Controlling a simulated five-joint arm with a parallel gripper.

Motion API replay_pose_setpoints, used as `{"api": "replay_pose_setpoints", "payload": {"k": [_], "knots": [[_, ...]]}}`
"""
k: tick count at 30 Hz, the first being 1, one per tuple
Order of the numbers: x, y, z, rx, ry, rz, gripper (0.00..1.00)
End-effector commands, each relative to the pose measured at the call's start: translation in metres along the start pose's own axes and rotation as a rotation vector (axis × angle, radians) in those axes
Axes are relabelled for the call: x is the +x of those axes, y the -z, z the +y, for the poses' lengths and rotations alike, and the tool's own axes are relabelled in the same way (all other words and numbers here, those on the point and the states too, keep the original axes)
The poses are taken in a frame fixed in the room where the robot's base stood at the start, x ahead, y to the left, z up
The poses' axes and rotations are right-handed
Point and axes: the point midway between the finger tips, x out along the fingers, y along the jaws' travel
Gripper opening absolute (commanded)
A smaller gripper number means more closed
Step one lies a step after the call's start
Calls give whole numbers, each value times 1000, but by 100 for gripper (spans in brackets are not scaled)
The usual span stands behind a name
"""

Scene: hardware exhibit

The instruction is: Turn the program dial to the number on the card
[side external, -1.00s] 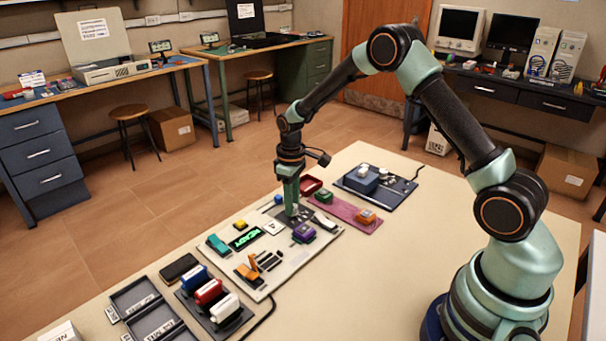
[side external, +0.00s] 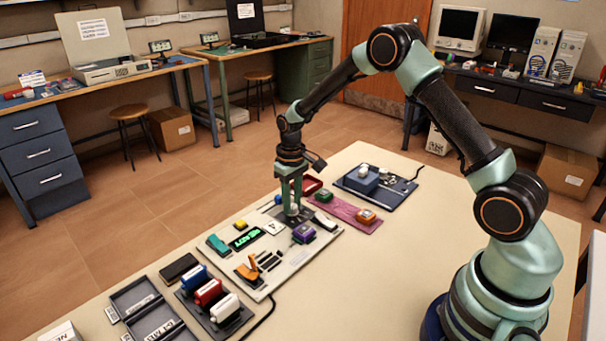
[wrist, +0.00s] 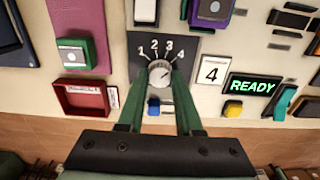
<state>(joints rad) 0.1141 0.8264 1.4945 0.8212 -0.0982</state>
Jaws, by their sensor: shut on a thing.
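The program dial (wrist: 160,72) is a light round knob on a dark plate (wrist: 138,66) marked 1 to 4 along its far side. A dark line on the knob seems to slant up and right, toward the 4 side; its exact number is hard to tell. The white card (wrist: 212,70) right of the plate reads 4. It also shows in the side view (side external: 273,227). My gripper (wrist: 160,77) is shut on the dial, one finger on each side. In the side view my gripper (side external: 293,209) points straight down and hides most of the dial.
A green READY display (wrist: 252,87) and a teal switch (wrist: 279,102) lie right of the card. A yellow button (wrist: 233,109) and a blue one (wrist: 154,107) sit nearby. A red tray (wrist: 84,98) is at left. A purple block (side external: 304,232) stands close to my gripper.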

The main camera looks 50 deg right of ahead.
Motion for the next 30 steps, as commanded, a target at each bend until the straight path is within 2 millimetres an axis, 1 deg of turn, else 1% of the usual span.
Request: {"api": "replay_pose_setpoints", "payload": {"k": [2, 3, 4, 5, 14, 17, 20, 30], "knots": [[0, 1, 0, 0, 0, 3, 0], [0, 1, 0, 0, 0, 3, 46], [0, 1, 0, 0, 0, 3, 57], [0, 1, 0, 0, 0, 3, 64], [-1, 0, 0, -1, 0, 1, 64], [-5, 1, 0, -1, 0, 2, 64], [-18, 1, 0, -1, 0, 5, 64], [-86, 2, 0, -1, -1, 7, 64]]}}
